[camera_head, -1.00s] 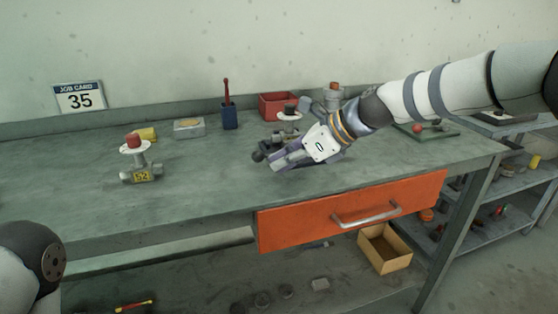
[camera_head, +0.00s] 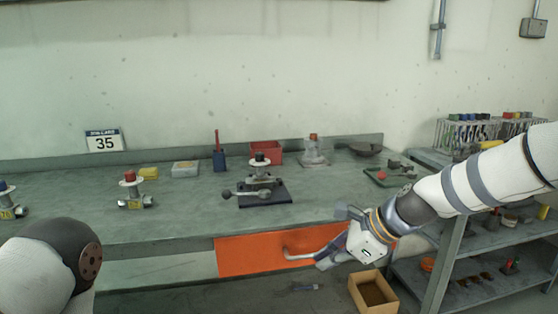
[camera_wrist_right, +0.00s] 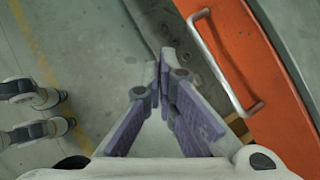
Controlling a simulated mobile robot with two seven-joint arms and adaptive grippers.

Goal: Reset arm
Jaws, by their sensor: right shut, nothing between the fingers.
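My right gripper (camera_head: 328,261) is shut and empty. In the head view it hangs low in front of the bench, by the right part of the orange drawer (camera_head: 245,256). In the right wrist view its purple-padded fingers (camera_wrist_right: 165,62) meet at the tips, beside the drawer handle (camera_wrist_right: 222,62); I see no clear contact.
A red-capped valve (camera_head: 133,190) and a blue-capped valve (camera_head: 8,203) stand to the left. A blue holder (camera_head: 219,160), a red bin (camera_head: 265,152) and a job card 35 (camera_head: 104,140) are at the back. An open cardboard box (camera_head: 372,292) sits below my gripper.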

